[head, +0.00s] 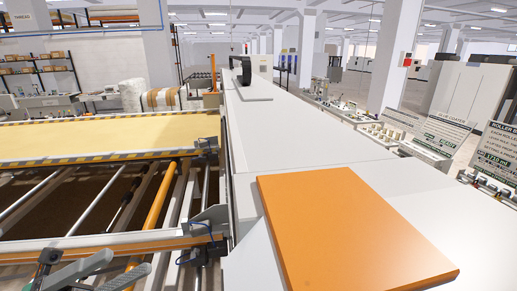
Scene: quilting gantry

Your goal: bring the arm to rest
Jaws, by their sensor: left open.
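My left gripper (128,262) shows at the bottom left corner, with its two grey fingers apart and nothing visible between them. The rest of this arm is cut off by the picture edge. The fingers appear in front of the quilting frame's near rail (150,245); I cannot tell how far above it they are. My right gripper is not in view.
An orange board (350,232) lies on the long white table (290,135) at the right. The quilting frame with rollers and yellow fabric (90,137) fills the left. A black-handled object on a grey plate (248,92) stands farther back. The table's middle is clear.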

